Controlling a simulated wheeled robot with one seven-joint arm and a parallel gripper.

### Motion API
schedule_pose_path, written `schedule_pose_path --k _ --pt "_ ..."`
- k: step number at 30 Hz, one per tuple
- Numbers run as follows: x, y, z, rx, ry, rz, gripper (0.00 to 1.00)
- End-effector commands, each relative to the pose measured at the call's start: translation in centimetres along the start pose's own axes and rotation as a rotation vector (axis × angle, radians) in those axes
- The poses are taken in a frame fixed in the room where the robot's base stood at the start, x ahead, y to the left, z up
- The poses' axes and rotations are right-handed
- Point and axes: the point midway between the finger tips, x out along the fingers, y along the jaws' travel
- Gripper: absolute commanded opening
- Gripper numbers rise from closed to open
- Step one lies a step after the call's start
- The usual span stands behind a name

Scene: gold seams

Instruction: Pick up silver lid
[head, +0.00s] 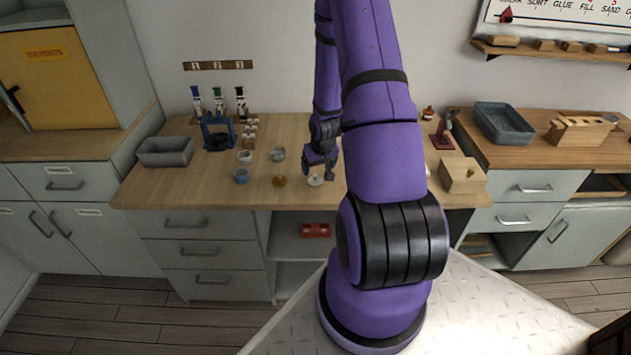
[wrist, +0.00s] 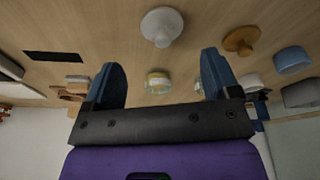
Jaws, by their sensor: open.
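The silver lid (head: 315,180), pale grey and round with a knob, lies on the wooden counter (head: 205,190) near its front edge. In the wrist view the lid (wrist: 161,26) is at the top centre, beyond the fingertips and not between them. My gripper (head: 320,171) is just above and behind the lid in the head view. In the wrist view my gripper (wrist: 162,72) has its two blue fingers wide apart, with nothing held. Contact with the lid is not visible.
A brown-gold lid (head: 279,181) lies left of the silver lid, with a blue cup (head: 241,175) farther left. A small jar (wrist: 158,82) shows between the fingers in the wrist view. A wooden box (head: 462,175) stands on the right. The counter's left front is clear.

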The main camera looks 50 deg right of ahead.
Motion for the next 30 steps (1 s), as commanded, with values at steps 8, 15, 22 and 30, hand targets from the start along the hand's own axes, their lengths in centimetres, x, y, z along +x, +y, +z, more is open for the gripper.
schedule_pose_path --k 8,15,22,30 --pt "1.6 -0.1 0.1 0.0 -0.002 0.0 0.82" --pt "4.6 -0.3 0.1 0.0 -0.003 0.001 0.82" --pt "6.0 -0.3 0.0 0.0 0.0 0.001 0.82" --pt "6.0 -0.3 0.0 0.001 0.0 0.001 0.7"
